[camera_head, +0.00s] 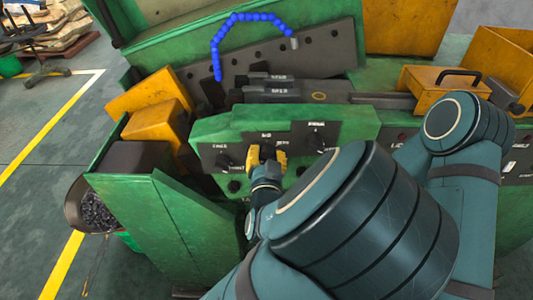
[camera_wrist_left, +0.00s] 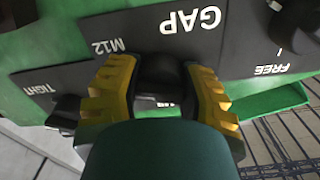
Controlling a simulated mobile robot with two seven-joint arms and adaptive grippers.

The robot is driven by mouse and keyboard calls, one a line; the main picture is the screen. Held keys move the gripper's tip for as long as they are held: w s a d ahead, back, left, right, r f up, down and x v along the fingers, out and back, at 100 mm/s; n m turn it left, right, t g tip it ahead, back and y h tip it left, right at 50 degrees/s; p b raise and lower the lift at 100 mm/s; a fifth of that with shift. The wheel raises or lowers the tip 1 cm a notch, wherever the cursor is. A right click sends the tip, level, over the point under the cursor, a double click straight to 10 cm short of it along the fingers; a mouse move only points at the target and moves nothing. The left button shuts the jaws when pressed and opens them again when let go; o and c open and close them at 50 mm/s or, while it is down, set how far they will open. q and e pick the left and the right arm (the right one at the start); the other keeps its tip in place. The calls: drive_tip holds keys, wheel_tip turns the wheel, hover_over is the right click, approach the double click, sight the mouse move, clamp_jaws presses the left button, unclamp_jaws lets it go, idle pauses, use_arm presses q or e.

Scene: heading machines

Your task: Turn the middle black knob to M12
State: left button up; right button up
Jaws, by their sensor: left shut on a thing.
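The middle black knob (camera_wrist_left: 160,72) sits on a dark plate marked GAP on the green machine panel (camera_head: 355,120). My left gripper (camera_head: 267,157) is at this knob, with one yellow finger on each side. In the left wrist view my gripper (camera_wrist_left: 160,90) is shut on the knob, and the lettering shows upside down. The M12 label (camera_wrist_left: 107,46) lies just left of the knob there. The fingers hide much of the knob, and its pointer direction cannot be told. My right gripper is out of view.
Another black knob (camera_head: 224,161) is to the left on the panel and one (camera_head: 315,141) to the right. A blue segmented hose (camera_head: 250,17) arches behind. A yellow box with a black handle (camera_head: 438,88) stands at right. A bowl of small dark parts (camera_head: 92,208) is at lower left.

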use_arm(q)
drive_tip(key=shift+m, duration=1.1)
drive_tip(key=o, duration=1.2)
drive_tip(key=shift+w, duration=0.15)
drive_tip(key=s, duration=0.7)
drive_tip(key=shift+s, duration=0.35)
